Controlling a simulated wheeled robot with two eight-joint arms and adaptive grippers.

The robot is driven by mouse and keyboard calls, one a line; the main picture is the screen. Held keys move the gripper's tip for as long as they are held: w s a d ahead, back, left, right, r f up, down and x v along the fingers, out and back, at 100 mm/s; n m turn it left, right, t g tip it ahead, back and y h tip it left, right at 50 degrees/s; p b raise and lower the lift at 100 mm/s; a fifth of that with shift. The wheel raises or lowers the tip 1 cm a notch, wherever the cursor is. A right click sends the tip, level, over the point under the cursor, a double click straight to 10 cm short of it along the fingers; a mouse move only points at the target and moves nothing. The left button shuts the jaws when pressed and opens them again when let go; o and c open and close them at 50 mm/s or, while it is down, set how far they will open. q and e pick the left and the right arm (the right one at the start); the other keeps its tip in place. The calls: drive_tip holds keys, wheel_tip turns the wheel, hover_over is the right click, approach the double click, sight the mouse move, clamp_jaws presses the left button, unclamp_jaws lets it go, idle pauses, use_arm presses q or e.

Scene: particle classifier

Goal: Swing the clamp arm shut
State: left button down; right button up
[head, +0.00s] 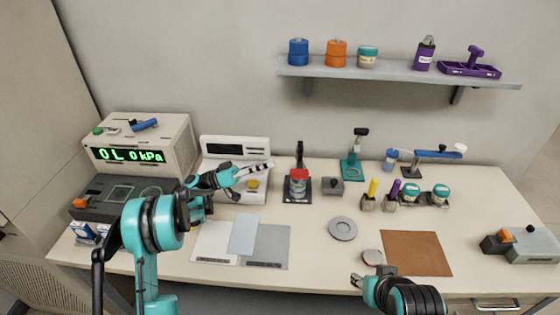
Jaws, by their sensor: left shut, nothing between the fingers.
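A dark upright arm (300,153), which looks like the clamp arm, stands raised at the back of a dark base plate (289,198). A red-topped jar (298,178) stands on that plate in front of the arm. My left gripper (268,165) is shut and empty. It is over the white instrument, to the left of the upright arm, and looks apart from it. My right gripper (356,281) is low at the table's front edge, far from the clamp; its finger opening is too small to tell.
A white instrument (222,149) stands behind my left gripper. A small grey block (332,186) and a teal stand (351,171) are right of the clamp. Grey sheets (265,246) lie in front. A grey disc (342,229) and brown mat (416,253) lie front right.

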use_arm(q)
drive_tip(key=v, duration=0.4)
drive_tip(key=shift+w+a+p, duration=0.1)
drive_tip(key=shift+w+p, duration=0.25)
drive_tip(key=s+d+r+n+t+y, duration=0.1)
drive_tip(key=s+d+r+n+y, duration=0.3)
drive_tip(key=s+d+n+y, duration=0.5)
drive_tip(key=s+a+f+y, duration=0.2)
drive_tip(key=s+a+y, duration=0.2)
drive_tip(key=s, duration=0.4)
drive_tip(key=s+a+f+t+y, duration=0.1)
drive_tip(key=s+a+f+y, duration=0.1)
drive_tip(key=s+a+y, duration=0.2)
drive_tip(key=s+a+f+n+t+y, duration=0.1)
drive_tip(key=s+a+f+y, duration=0.2)
drive_tip(key=s, duration=0.8)
drive_tip(key=shift+s+a+y, duration=0.3)
drive_tip(key=shift+a+y, duration=0.3)
drive_tip(key=shift+a, duration=0.45)
